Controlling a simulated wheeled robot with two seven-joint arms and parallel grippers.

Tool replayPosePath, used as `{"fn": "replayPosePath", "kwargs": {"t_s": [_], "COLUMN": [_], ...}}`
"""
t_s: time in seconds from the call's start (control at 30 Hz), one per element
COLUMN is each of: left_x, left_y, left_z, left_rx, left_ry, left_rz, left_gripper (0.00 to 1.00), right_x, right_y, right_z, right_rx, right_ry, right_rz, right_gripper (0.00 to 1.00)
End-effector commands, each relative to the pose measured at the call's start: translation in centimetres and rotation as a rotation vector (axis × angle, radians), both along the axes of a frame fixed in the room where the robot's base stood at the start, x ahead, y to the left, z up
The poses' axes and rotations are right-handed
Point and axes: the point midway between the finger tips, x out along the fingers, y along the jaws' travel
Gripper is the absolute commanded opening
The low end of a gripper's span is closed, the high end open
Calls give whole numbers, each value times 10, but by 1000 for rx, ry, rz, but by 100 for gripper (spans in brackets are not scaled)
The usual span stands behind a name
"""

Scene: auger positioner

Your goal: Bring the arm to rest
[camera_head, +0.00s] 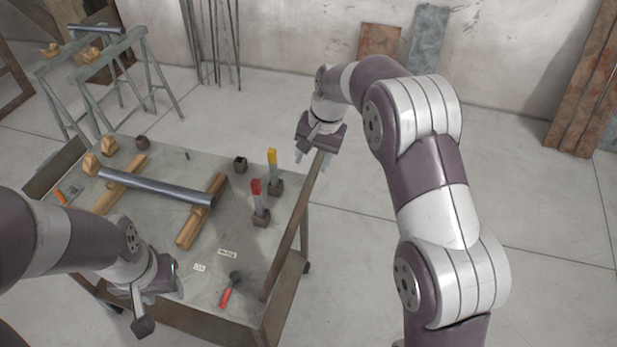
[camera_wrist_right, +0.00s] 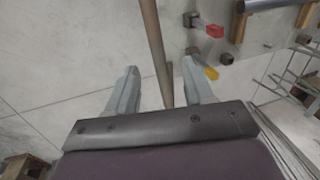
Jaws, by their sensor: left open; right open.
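My right gripper (camera_head: 311,160) is open and empty, pointing down over the right edge of the work table (camera_head: 215,252). In the right wrist view its two fingers (camera_wrist_right: 157,90) stand apart, with the table's edge rail (camera_wrist_right: 153,50) showing between and beyond them. My right arm reaches up and over from the lower right. My left gripper (camera_head: 160,290) is low at the table's front left. Its fingers are mostly hidden in the head view, and I see nothing held in it.
On the table are a metal tube (camera_head: 155,187) on wooden supports, a red-topped tool (camera_head: 257,195), a yellow-topped tool (camera_head: 273,165) and a red-handled tool (camera_head: 228,292). A trestle (camera_head: 75,100) stands behind left. Floor right of the table is clear.

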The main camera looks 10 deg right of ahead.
Motion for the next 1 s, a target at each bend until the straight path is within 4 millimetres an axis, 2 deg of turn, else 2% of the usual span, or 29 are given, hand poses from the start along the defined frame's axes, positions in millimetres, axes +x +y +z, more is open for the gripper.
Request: {"fn": "replayPosePath", "kwargs": {"t_s": [0.03,0.2,0.67,0.7,0.77,0.87,1.0], "left_x": [0,0,0,0,0,0,0], "left_y": [0,0,0,0,0,0,0], "left_z": [6,7,6,6,6,6,6], "left_rx": [0,0,0,0,0,0,0], "left_ry": [-1,-2,-1,-1,-1,-1,-1], "left_rz": [0,0,0,0,0,0,0], "left_gripper": [44,44,44,44,44,44,44], "right_x": [-1,-2,3,0,-17,-65,-151], "right_y": [-1,-2,-3,-6,-12,-22,-33], "right_z": [10,18,18,8,-8,-21,-24], "right_rx": [0,0,-8,-28,-58,-117,-183], "right_ry": [1,4,-25,-37,-32,-33,-38], "right_rz": [0,1,34,73,131,255,422], "right_gripper": [52,52,52,52,52,52,52]}}
